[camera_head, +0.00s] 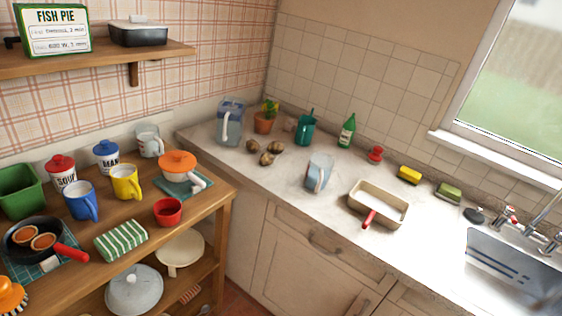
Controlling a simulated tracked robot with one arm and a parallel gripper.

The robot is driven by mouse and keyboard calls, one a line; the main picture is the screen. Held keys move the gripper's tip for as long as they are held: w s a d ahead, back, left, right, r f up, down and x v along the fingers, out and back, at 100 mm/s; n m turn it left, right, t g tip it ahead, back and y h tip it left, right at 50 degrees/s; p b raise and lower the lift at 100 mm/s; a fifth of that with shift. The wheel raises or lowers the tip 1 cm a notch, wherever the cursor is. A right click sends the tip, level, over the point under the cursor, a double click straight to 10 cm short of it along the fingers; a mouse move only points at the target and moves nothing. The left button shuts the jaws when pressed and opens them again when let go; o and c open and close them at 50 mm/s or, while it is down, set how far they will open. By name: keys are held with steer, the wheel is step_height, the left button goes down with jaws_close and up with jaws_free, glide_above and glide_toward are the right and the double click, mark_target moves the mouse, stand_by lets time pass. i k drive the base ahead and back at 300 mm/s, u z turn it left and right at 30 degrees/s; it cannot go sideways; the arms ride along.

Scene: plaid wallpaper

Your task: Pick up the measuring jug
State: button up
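A second pale, glass-like jug (149,140) with a white handle stands at the back of the wooden table. A larger bluish clear jug (229,121) with a white handle stands at the counter's back left corner. No measuring marks are readable on any of these, so I cannot tell for sure which is the measuring jug. My gripper is not in view, and nothing held shows.
The counter (265,174) has free room at its front left. A cream dish (378,204) with a red-handled tool and the sink (511,275) lie to the right. Potatoes (267,158) lie behind. The wooden table (150,208) is crowded with mugs, tins and pans.

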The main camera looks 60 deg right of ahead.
mark_target(318, 176)
steer(key=z, duration=0.4)
steer(key=i, duration=1.25)
steer(key=z, duration=0.95)
steer(key=i, duration=0.5)
steer(key=z, duration=0.25)
steer(key=k, duration=0.9)
steer(key=z, duration=0.2)
steer(key=i, duration=0.9)
steer(key=u, duration=0.05)
